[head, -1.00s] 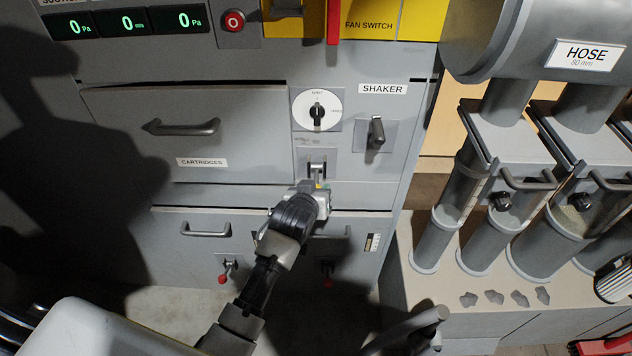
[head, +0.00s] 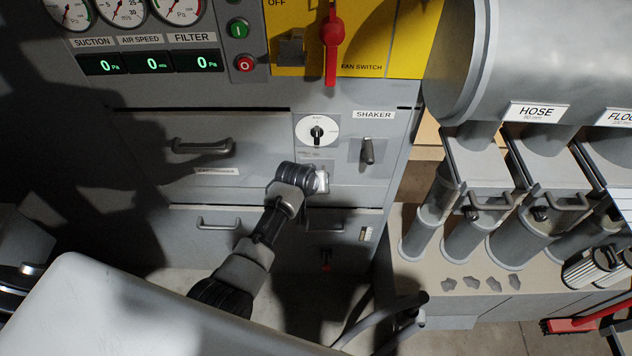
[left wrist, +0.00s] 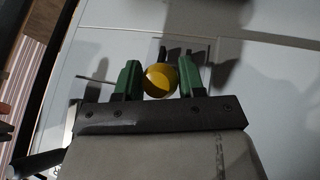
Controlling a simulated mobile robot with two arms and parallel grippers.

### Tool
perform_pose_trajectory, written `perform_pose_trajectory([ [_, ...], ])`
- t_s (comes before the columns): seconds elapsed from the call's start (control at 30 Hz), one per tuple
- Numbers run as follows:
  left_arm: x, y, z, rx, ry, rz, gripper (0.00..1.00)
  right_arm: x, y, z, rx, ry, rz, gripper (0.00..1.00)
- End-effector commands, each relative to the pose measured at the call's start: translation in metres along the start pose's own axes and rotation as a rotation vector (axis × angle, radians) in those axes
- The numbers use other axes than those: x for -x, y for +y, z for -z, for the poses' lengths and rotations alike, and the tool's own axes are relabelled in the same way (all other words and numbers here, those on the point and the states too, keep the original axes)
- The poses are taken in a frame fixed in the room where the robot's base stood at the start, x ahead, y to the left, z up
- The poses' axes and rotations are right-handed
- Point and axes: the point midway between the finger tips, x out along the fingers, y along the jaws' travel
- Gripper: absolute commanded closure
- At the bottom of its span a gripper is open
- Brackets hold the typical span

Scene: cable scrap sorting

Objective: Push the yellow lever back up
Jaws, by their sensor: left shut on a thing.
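The yellow lever's round knob (left wrist: 160,80) sits between the two green fingers of my left gripper (left wrist: 161,82) in the left wrist view. The fingers are shut on it, one on each side. In the head view my left gripper (head: 318,182) is in front of the small lever plate (head: 317,165) below the white dial and covers most of it. The knob is hidden there, and the lever's exact angle cannot be told. My right gripper is not in view.
Above the plate is the white dial (head: 317,131). To the right is the shaker handle (head: 367,151). Drawer handles (head: 203,146) stick out at the left. A red fan switch lever (head: 332,45) hangs on the yellow panel above. Hose canisters (head: 470,235) stand at the right.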

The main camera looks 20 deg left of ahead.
Motion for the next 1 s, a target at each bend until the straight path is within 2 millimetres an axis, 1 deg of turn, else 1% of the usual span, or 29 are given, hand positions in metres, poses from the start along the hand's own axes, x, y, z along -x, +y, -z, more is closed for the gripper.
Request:
perform_pose_trajectory([
  [0.03,0.0028,0.0011,0.0039,0.002,-0.006,0.0,1.0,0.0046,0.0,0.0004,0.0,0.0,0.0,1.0],
  [0.13,0.0022,0.001,0.0042,0.006,-0.02,0.0,1.0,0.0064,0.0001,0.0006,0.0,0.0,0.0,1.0],
  [0.57,0.0018,0.0009,0.0047,0.008,-0.025,0.001,1.0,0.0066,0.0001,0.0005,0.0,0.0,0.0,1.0],
  [0.6,0.0019,0.0009,0.0048,0.008,-0.025,0.001,0.56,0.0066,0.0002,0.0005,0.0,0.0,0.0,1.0],
  [0.67,0.0018,0.0008,0.0045,0.008,-0.025,0.001,0.47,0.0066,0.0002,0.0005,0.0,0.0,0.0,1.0],
  [0.7,0.0017,0.0008,0.0042,0.008,-0.026,0.001,0.41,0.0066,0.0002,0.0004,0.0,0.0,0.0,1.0],
  [0.73,0.0016,0.0007,0.004,0.008,-0.026,0.001,0.36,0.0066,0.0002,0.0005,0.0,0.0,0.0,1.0],
  [1.0,0.0015,0.0004,0.003,0.008,-0.028,0.002,0.36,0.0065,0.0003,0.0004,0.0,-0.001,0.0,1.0],
])
